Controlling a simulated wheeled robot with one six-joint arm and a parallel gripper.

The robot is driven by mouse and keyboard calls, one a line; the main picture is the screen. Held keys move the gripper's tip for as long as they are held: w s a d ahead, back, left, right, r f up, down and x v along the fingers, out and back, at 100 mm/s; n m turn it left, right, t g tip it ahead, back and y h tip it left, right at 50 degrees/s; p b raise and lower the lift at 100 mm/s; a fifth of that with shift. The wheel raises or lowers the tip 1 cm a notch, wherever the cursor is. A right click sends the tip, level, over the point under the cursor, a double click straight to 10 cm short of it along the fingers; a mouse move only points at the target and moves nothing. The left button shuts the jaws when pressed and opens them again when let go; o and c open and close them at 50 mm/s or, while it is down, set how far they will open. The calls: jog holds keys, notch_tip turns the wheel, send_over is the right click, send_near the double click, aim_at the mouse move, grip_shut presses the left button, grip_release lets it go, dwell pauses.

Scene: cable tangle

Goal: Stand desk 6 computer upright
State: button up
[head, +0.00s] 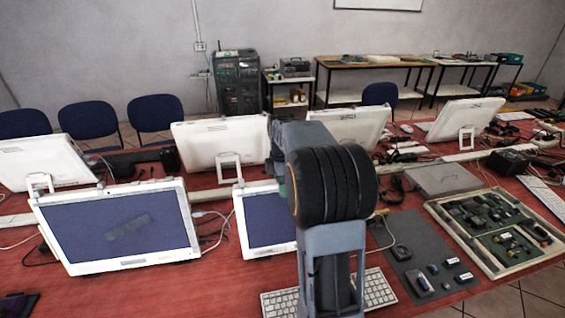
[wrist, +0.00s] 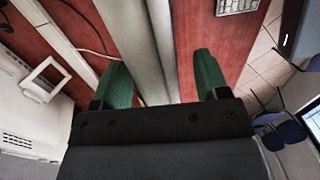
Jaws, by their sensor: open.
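Several white all-in-one computers stand leaning on the red desks; no label shows which belongs to desk 6. In the head view, a front-left computer (head: 119,228) shows its dark screen, and a second screen (head: 262,222) is partly hidden behind my arm. White computer backs (head: 222,141) stand behind them, with another at the far right (head: 463,119). In the wrist view, my gripper (wrist: 163,76) has its two green fingers apart, with nothing between them but a pale trunking strip beyond. A white computer back (wrist: 30,115) with a loop-shaped stand lies left of the fingers.
A white keyboard (head: 372,291) lies at the front, beside a grey mat (head: 408,250) with small parts. A framed parts board (head: 480,262) and a grey flat box (head: 443,178) fill the right. Loose cables cross the desks. Blue chairs (head: 88,120) stand behind.

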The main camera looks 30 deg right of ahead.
notch_tip(320, 180, up, 11)
jog(key=shift+w, duration=0.3)
jog(key=shift+d, duration=0.1)
dwell(0.4)
notch_tip(320, 180, down, 4)
jog(key=m, duration=0.6)
jog(key=shift+w+t, duration=0.1)
jog(key=shift+t, duration=0.2)
jog(key=a+m, duration=0.1)
jog(key=s+a+f+m, duration=0.1)
jog(key=m, duration=0.1)
jog(key=shift+s+f+t, duration=0.25)
jog(key=shift+f+t, duration=0.05)
jog(key=s+a+f+m+t, duration=0.1)
jog(key=s+a+f+m, duration=0.1)
jog(key=s+a, duration=0.5)
jog(key=s+a+f+m+t, duration=0.1)
jog(key=s+a+m+t, duration=0.1)
jog(key=s+a, duration=0.6)
jog(key=shift+a+f+m+t, duration=0.15)
jog(key=shift+f+m+t, duration=0.15)
jog(key=shift+f+m, duration=0.1)
